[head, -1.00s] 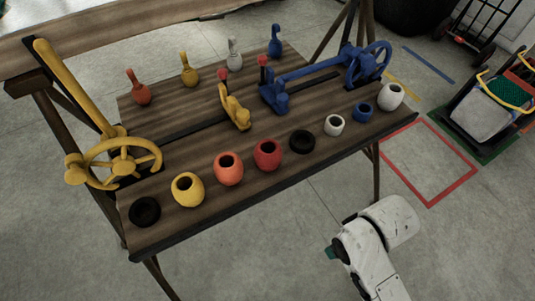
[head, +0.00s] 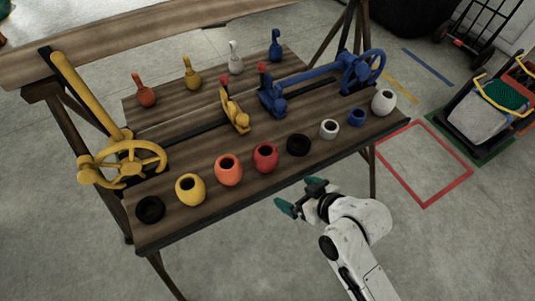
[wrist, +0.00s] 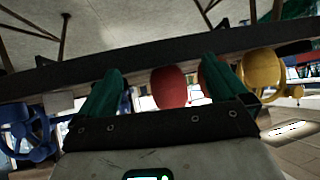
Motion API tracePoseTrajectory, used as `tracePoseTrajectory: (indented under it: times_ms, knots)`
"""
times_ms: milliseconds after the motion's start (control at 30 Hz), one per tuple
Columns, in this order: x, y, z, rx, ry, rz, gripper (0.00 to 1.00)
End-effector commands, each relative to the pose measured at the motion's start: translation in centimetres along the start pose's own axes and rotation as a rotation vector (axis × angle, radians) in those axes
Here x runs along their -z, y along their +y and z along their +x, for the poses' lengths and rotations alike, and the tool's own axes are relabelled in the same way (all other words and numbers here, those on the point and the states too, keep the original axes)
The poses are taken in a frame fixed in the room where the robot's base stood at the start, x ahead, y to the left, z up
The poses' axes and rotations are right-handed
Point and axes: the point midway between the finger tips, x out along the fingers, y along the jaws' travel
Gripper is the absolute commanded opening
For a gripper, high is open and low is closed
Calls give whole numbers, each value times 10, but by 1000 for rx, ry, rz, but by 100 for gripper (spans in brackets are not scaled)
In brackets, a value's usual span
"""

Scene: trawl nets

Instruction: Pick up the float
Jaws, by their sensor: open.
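Several round, barrel-shaped pieces with holes on top, which look like floats, stand in a row along the front of the wooden bench. They include a yellow one (head: 190,189), an orange one (head: 228,170), a red one (head: 265,158), a small white one (head: 329,129), a blue one (head: 357,117) and a larger white one (head: 384,102). Which one is meant cannot be told. My gripper (head: 300,196) is open and empty, in front of the bench edge and apart from every piece. In the wrist view, a red piece (wrist: 170,88) shows between the green fingers.
Two black rings (head: 150,210) (head: 299,145) lie in the row. Behind are a yellow handwheel (head: 125,163), a blue handwheel (head: 362,71), a yellow clamp (head: 234,112) and several small looped pieces (head: 145,91). The bench's dark front edge (head: 240,207) is close to my gripper.

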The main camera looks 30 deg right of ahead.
Motion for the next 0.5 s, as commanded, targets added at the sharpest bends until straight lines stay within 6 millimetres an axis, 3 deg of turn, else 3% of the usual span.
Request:
tracePoseTrajectory:
  times_ms: [100, 200, 367, 500]
  knots:
    - [34, -3, 1, 5, 149, -5, 100]
    - [50, -4, 1, 2, 234, -5, 100]
    - [62, -3, 5, -2, 293, -1, 100]
    - [69, -3, 24, -3, 296, -2, 100]
